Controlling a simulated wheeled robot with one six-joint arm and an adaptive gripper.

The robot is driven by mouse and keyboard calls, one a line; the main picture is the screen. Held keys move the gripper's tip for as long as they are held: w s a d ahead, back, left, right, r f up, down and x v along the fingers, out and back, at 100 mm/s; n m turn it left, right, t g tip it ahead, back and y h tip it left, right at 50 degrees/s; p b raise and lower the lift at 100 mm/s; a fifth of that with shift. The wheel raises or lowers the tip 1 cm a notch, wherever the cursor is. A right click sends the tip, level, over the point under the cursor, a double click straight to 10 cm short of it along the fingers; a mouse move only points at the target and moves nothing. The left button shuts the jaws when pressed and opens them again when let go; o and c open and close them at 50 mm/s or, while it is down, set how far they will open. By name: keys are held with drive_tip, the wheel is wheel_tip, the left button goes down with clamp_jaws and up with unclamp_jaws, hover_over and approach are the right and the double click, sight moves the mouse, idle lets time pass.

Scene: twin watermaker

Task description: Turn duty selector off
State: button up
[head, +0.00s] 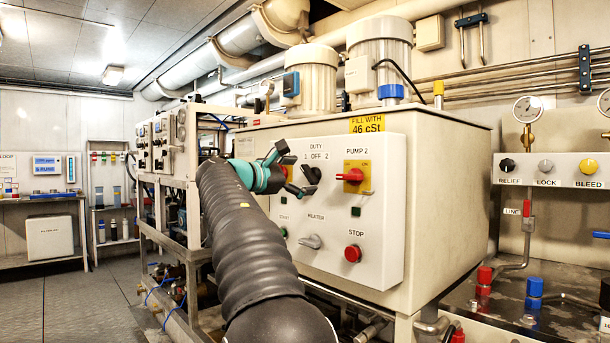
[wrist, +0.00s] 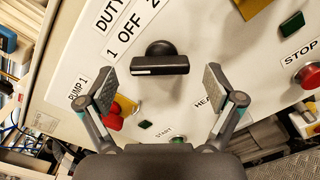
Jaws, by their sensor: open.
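The duty selector is a black knob (head: 311,174) on the white control panel (head: 385,245), below the labels 1, OFF and 2. In the wrist view the selector (wrist: 160,62) shows its bar handle with a white line. The bar lies slanted to the label row, with its left end on the side of 1 rather than straight toward OFF. My gripper (head: 291,172) is open in front of the panel. In the wrist view my gripper (wrist: 160,90) has one finger either side of the selector, apart from it, with nothing between the pads.
The red PUMP 1 switch (wrist: 114,118) shows close by the left finger. The PUMP 2 switch (head: 354,175), the heater knob (head: 310,241) and the red STOP button (head: 352,253) are on the same panel. An open frame rack (head: 165,215) stands left of my arm.

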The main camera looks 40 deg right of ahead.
drive_tip(key=shift+d, duration=0.8)
drive_tip(key=shift+c, duration=0.3)
drive_tip(key=c, duration=1.1)
drive_tip(key=m, duration=0.4)
drive_tip(key=shift+m, duration=0.3)
drive_tip(key=shift+m+b, duration=0.7)
drive_tip(key=shift+m, duration=1.3)
